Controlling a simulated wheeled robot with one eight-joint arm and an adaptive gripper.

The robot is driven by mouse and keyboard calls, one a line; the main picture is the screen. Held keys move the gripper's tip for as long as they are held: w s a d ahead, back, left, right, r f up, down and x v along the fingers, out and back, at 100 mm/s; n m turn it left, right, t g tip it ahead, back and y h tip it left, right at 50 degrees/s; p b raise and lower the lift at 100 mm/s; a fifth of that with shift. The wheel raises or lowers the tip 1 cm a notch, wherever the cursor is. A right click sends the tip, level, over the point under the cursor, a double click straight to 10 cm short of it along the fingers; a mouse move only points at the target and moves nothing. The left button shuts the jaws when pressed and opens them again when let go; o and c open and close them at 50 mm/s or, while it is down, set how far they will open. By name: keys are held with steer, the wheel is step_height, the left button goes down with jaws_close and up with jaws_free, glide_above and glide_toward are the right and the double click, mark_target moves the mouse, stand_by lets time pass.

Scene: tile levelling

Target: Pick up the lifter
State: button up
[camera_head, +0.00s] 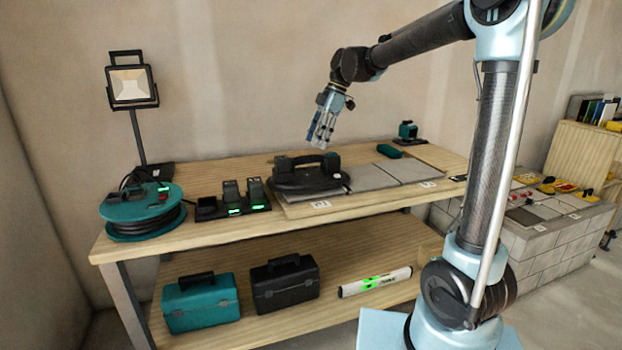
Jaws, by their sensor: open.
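The lifter (302,180) is a black tool with a handle on top and dark round pads below. It rests on a grey tile on the wooden workbench (218,178), left of the other tiles. My gripper (322,140) hangs above and slightly right of the lifter's handle, pointing down. It is open and empty, with a gap between it and the handle. The lifter's underside is hidden.
Left of the lifter stand chargers (233,198), a teal cable reel (143,212) and a work lamp (131,87). Grey tiles (408,171) lie to its right. The lower shelf holds a teal toolbox (200,303) and a black toolbox (285,286).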

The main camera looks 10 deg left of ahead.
mark_target(310, 156)
steer(key=shift+d+x, duration=0.2)
steer(key=shift+x, duration=3.65)
jaws_close()
